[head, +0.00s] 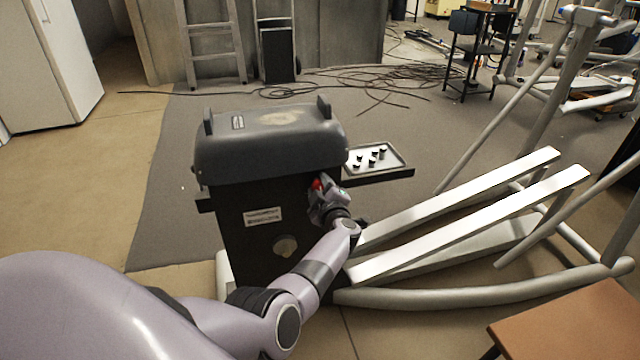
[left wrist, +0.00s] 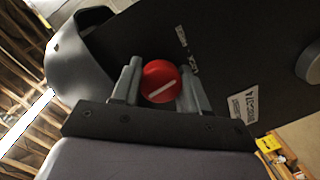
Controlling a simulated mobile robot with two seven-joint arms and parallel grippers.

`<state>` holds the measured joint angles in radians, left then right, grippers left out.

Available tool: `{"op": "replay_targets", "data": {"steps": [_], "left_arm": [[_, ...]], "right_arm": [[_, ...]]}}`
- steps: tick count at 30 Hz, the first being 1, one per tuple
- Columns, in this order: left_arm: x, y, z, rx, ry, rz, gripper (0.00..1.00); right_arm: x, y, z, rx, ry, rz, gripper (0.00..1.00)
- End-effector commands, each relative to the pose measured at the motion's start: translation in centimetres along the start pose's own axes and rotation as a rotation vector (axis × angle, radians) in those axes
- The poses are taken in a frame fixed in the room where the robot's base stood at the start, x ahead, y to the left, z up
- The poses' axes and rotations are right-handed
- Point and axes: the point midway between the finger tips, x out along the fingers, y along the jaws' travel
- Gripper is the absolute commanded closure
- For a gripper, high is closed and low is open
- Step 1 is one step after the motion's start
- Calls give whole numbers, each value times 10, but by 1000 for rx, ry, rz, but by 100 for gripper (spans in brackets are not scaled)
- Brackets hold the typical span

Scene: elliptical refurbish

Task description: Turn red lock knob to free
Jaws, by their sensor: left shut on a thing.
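The red lock knob (left wrist: 160,81) is a round red disc with a white line across its face, on the dark side of the machine housing (head: 270,195). In the left wrist view it sits between the two fingers of my left gripper (left wrist: 158,88), which is shut on it. The white line slants, rising toward the right in that view. In the head view the knob (head: 317,184) shows as a small red spot at the tip of my left gripper (head: 322,192), which partly hides it. My right gripper is in neither view.
A tray (head: 401,172) with several small dark parts juts out to the right of the housing. Long pale pedal rails (head: 470,215) and tubes of the elliptical lie to the right. A brown table corner (head: 575,330) is at lower right. Cables (head: 390,78) lie on the floor behind.

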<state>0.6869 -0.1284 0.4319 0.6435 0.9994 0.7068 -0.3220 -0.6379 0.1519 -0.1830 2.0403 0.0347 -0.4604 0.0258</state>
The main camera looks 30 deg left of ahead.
Motion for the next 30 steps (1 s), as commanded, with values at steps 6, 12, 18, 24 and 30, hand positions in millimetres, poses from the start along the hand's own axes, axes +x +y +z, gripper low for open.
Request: {"op": "replay_targets", "data": {"steps": [6, 12, 18, 24, 30], "left_arm": [[1, 0, -1, 93, 9, -9, 86], [1, 0, -1, 131, 13, -12, 86], [1, -1, -1, 141, 14, -12, 86], [1, -1, -1, 141, 14, -12, 86], [1, -1, -1, 140, 14, -12, 31]], "right_arm": [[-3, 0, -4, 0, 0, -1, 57], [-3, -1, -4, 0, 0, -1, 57], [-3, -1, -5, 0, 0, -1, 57], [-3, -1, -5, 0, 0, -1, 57], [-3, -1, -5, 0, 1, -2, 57]]}}
